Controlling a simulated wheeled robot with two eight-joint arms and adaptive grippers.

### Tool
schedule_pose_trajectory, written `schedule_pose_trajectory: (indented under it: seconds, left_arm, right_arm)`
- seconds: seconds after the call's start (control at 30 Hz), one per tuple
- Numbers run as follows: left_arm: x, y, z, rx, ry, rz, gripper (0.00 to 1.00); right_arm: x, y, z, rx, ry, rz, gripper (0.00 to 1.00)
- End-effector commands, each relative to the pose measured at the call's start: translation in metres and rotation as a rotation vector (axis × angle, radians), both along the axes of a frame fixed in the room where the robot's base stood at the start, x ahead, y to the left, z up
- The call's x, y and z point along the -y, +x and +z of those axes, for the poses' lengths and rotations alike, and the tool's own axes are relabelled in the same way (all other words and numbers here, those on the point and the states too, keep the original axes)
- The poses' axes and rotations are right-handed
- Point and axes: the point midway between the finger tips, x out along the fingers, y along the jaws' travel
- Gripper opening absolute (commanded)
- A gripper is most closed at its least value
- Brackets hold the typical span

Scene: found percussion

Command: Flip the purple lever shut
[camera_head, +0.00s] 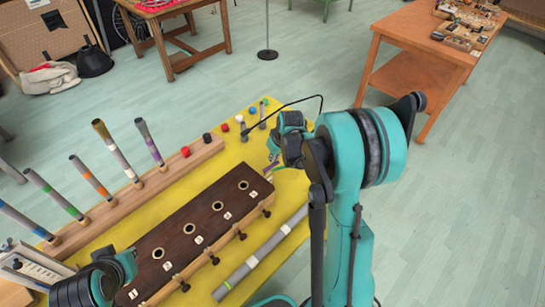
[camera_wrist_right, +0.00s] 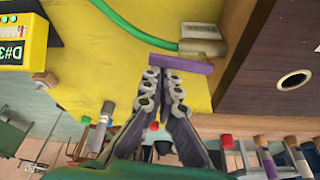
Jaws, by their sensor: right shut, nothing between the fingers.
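The purple lever (camera_wrist_right: 185,64) sits beside a small metal valve (camera_wrist_right: 203,31) on a green hose (camera_wrist_right: 140,28) in the right wrist view. The lever's bar runs across the view just beyond my right fingertips, slightly tilted from the line of the hose. My right gripper (camera_wrist_right: 164,80) is shut and empty, with its tips at or very near the bar; I cannot tell whether they touch. In the head view the right gripper (camera_head: 274,158) is over the yellow table's right end, partly hidden by my wrist. My left arm shows at the lower left; its fingers are not clear.
A dark wooden block with holes (camera_head: 200,235) lies along the yellow tabletop (camera_head: 235,160), close to the valve. A rail with upright tubes (camera_head: 150,185) stands behind it. A grey tube (camera_head: 262,255) lies in front. Small knobs (camera_head: 225,127) sit at the far end.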

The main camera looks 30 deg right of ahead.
Motion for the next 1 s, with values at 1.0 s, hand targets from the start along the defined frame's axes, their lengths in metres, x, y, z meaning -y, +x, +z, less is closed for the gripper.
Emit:
schedule_pose_trajectory:
  seconds: [1.0]
  left_arm:
    - [0.000,0.000,-0.006,0.000,0.000,0.000,0.00]
  right_arm:
    - [-0.004,-0.046,0.000,0.001,-0.002,-0.945,0.00]
